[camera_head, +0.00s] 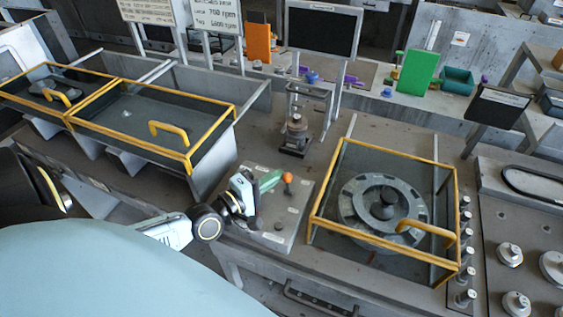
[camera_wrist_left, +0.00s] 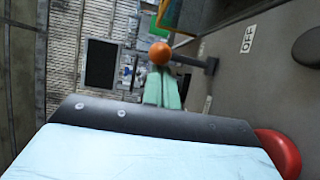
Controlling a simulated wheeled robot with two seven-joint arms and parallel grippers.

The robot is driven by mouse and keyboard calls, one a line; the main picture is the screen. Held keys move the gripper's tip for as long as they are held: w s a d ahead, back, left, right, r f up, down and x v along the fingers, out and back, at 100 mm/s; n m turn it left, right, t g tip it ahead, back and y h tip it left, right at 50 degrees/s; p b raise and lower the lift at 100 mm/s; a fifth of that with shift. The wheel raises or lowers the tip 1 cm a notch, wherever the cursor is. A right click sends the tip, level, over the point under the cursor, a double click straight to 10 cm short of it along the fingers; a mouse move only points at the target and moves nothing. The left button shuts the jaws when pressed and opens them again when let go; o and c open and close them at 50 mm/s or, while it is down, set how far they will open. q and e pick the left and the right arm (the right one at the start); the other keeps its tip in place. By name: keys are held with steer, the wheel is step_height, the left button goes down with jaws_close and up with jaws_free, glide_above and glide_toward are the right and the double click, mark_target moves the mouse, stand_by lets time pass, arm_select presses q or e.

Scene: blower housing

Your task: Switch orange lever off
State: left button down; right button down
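The orange lever's round knob (camera_head: 287,178) stands above a grey panel (camera_head: 277,238) at the front middle of the bench. In the left wrist view the orange knob (camera_wrist_left: 160,53) is at the end of a dark lever arm (camera_wrist_left: 196,62) reaching in from the right. An OFF label (camera_wrist_left: 248,39) is on the grey surface right of it. My left gripper (camera_head: 272,180) has green fingers close together, with nothing seen between them. Its fingertips (camera_wrist_left: 162,75) point at the knob; whether they touch it cannot be told. My right gripper is not in view.
A yellow-framed clear cover (camera_head: 318,212) over a round housing (camera_head: 351,207) stands right of the panel. Yellow-framed bins (camera_head: 205,143) stand at the left. A small machine (camera_head: 297,136) is behind the lever. A red rounded part (camera_wrist_left: 279,152) shows at the wrist view's lower right.

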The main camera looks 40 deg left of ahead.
arm_select(q)
steer(key=shift+s+d+f, duration=0.15)
steer(key=shift+s+f, duration=0.05)
steer(key=shift+s, duration=0.15)
stand_by(0.3)
steer(key=v, duration=1.3)
steer(key=shift+s+b, duration=0.15)
steer(key=shift+b, duration=0.15)
steer(key=shift+r, duration=0.1)
